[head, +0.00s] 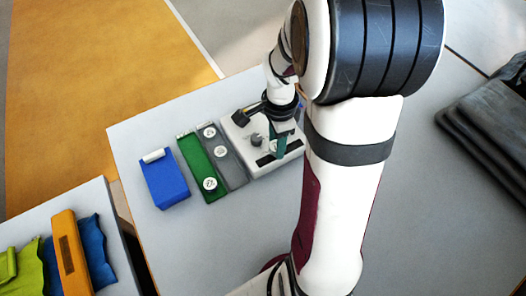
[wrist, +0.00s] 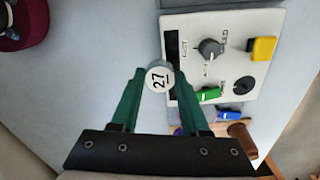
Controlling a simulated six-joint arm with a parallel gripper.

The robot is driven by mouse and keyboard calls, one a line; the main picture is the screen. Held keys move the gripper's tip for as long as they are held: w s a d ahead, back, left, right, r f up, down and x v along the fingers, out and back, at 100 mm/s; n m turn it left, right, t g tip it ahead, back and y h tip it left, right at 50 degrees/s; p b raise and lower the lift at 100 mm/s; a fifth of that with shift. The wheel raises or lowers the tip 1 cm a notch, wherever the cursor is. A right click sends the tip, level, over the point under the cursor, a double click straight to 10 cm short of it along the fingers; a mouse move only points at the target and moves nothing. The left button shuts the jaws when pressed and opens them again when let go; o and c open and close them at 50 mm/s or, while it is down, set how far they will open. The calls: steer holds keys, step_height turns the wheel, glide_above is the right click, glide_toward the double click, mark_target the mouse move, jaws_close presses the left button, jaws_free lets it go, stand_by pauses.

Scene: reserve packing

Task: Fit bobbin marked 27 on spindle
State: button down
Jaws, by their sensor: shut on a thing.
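The bobbin marked 27 (wrist: 158,79) shows its white round face between the green fingers of my gripper (wrist: 159,77) in the wrist view. My gripper is shut on it, and the number reads sideways. The bobbin appears at the left edge of the white machine panel (wrist: 192,107); its height above the surface is unclear. In the head view my gripper (head: 280,148) is over the right part of the white machine (head: 262,165), and the bobbin cannot be made out there. I cannot clearly pick out the spindle in either view.
A grey rack (head: 234,174) and green rack (head: 195,163) with white round pieces stand left of the machine, then a blue box (head: 164,181). The front table is clear.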

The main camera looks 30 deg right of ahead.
steer(key=w+d, duration=0.2)
steer(key=w, duration=0.3)
steer(key=w+d, duration=0.3)
steer(key=w, duration=0.3)
steer(key=w+d, duration=0.2)
steer(key=w, duration=0.3)
steer(key=shift+w+d+f, duration=0.25)
steer(key=shift+w+d, duration=0.1)
steer(key=shift+d, duration=0.05)
steer(key=shift+w+d+f, duration=0.1)
steer(key=shift+w, duration=0.15)
steer(key=shift+f, duration=2.05)
steer(key=shift+f, duration=0.2)
steer(key=shift+f, duration=0.55)
steer(key=shift+f, duration=0.35)
jaws_free()
